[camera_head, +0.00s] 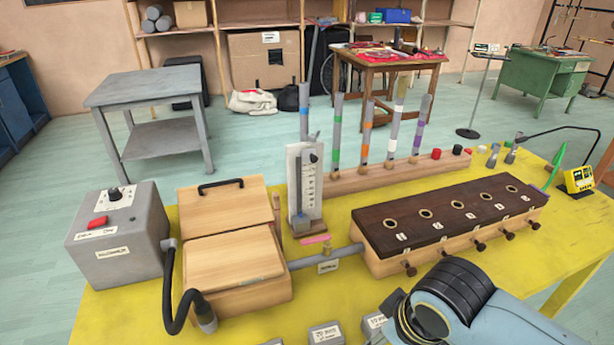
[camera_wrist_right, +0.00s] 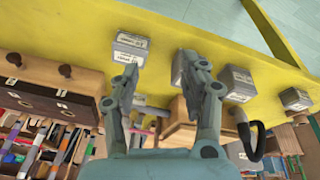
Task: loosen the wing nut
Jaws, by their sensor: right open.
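I cannot clearly make out a wing nut in either view. A white upright scale board (camera_head: 305,190) stands behind the wooden boxes in the head view, with a small dark knob (camera_head: 314,158) near its top; the knob's shape is too small to tell. My right gripper (camera_wrist_right: 162,72) is open and empty in the right wrist view, its two fingers spread above the yellow table (camera_wrist_right: 85,35). In the head view only my right arm shows at the lower right, with its fingers out of frame. My left gripper is in neither view.
A dark-topped wooden box (camera_head: 450,220) with several holes and side pegs stands right of centre. Coloured tubes rise from a wooden rack (camera_head: 385,177) behind it. A grey blower box (camera_head: 118,240) with a black hose (camera_head: 173,300) is left. Small grey blocks (camera_head: 326,334) lie at the front.

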